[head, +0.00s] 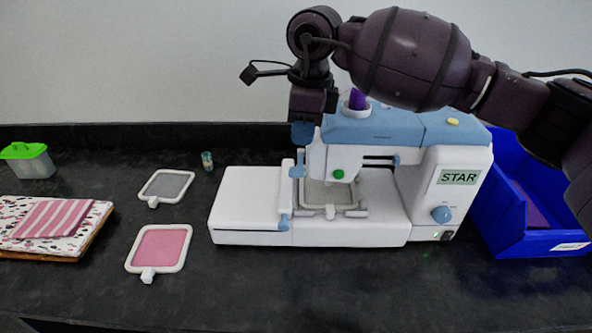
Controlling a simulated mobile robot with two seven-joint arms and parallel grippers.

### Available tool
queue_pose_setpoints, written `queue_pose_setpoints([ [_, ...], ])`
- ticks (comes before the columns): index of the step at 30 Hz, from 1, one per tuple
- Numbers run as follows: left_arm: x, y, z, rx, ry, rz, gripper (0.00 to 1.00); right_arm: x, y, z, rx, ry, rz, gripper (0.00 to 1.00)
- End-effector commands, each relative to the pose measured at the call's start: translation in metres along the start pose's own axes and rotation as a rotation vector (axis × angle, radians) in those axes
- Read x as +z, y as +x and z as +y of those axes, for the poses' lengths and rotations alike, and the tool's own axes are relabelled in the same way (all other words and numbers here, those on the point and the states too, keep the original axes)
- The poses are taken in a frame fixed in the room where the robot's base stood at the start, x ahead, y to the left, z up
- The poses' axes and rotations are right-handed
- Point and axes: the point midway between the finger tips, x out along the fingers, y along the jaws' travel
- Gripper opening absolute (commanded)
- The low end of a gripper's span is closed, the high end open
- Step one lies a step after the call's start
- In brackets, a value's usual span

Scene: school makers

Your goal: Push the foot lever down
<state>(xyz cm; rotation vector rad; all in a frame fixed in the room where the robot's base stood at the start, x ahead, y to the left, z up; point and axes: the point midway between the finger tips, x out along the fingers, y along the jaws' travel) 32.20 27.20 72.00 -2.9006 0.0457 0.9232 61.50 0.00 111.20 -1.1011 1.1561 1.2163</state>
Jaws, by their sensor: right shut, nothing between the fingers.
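The white and light-blue sewing machine (380,235) stands on the dark counter. A light-blue lever (297,171) sits on a narrow white upright at the left of its needle head; I take this to be the foot lever. Another blue piece (285,222) shows low on the same upright. My right gripper (304,122) reaches in from the right, over the machine, and points down above the lever. It is shut and empty. I cannot tell whether its tip touches the machine. A framed hoop (318,190) lies under the needle head. My left gripper is out of view.
A pink hoop (160,249) and a grey hoop (166,186) lie left of the machine, with a small spool (207,160) behind. Folded fabric (50,222) and a green-lidded box (28,160) are at far left. A blue bin (510,238) stands right. The front counter is clear.

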Motion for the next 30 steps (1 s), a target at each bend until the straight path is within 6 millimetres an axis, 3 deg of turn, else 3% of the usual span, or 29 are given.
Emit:
queue_pose_setpoints([
  [13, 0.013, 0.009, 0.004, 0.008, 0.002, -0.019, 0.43, 0.0, 0.053, 0.0, 0.005, 0.0, 0.001, 0.0],
  [30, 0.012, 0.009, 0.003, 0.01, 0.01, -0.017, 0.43, 0.0, 0.06, 0.0, 0.001, 0.0, 0.0, 0.0],
])
